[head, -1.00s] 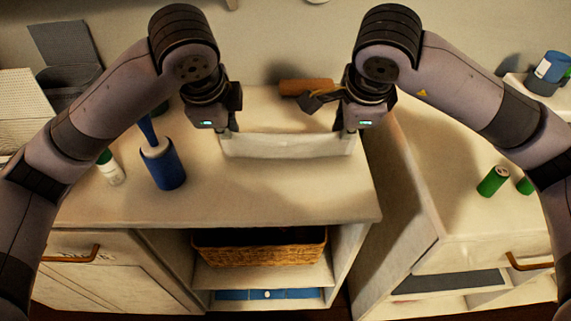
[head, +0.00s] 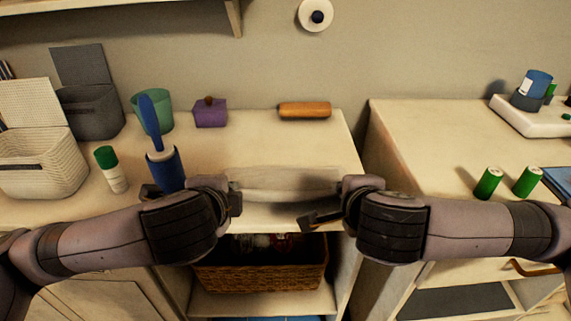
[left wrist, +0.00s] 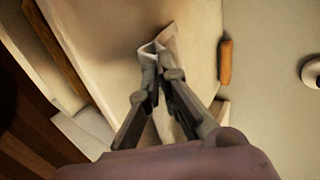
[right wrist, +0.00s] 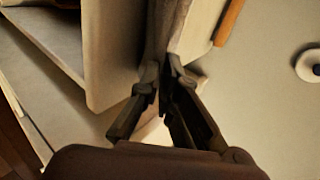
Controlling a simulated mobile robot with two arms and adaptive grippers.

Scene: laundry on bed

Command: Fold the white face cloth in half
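The white face cloth (head: 285,182) is stretched between my two grippers over the front part of the cabinet top. My left gripper (head: 232,192) is at its left end, and my right gripper (head: 340,190) is at its right end. In the left wrist view the left fingers (left wrist: 150,75) are closed on a cloth corner (left wrist: 165,42). In the right wrist view the right fingers (right wrist: 163,75) are closed on the cloth's edge (right wrist: 162,28), which looks grey in shadow. The cloth's lower part and its contact with the top are hard to make out.
On the cabinet top (head: 255,145), a blue lint roller (head: 165,165), a white bottle with green cap (head: 112,170) and baskets stand left. A purple box (head: 210,113) and an orange roll (head: 304,110) lie at the back. Green cans (head: 488,183) stand on the right cabinet.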

